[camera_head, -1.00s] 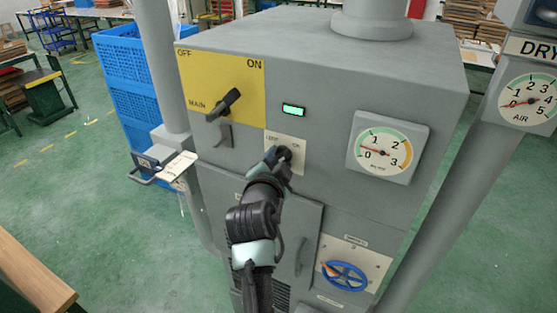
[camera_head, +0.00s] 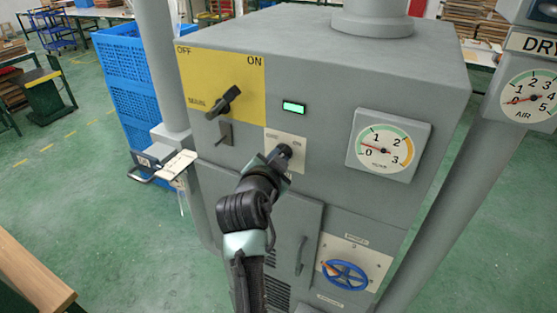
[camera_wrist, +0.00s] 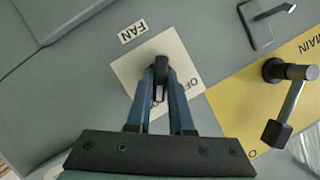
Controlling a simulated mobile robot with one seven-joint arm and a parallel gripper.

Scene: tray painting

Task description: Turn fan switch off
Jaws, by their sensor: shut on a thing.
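The fan switch is a small black knob (camera_wrist: 161,68) on a pale square plate (camera_wrist: 132,66), beside a FAN label (camera_wrist: 133,31) in the wrist view. In the head view the plate (camera_head: 299,163) sits on the front of the grey cabinet, below the lit green indicator (camera_head: 294,108), with the word ON at its upper right. My gripper (camera_wrist: 161,88) has its two blue fingers closed around the knob, one on each side. In the head view my gripper (camera_head: 279,158) hides part of the plate and knob. The knob's exact angle is hard to tell.
A yellow MAIN panel (camera_head: 199,72) with a black lever (camera_head: 224,102) and a small toggle (camera_head: 226,133) lie left of the plate. A dial gauge (camera_head: 384,150) is to the right. A blue handwheel (camera_head: 345,275) and a door handle (camera_head: 300,255) are below.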

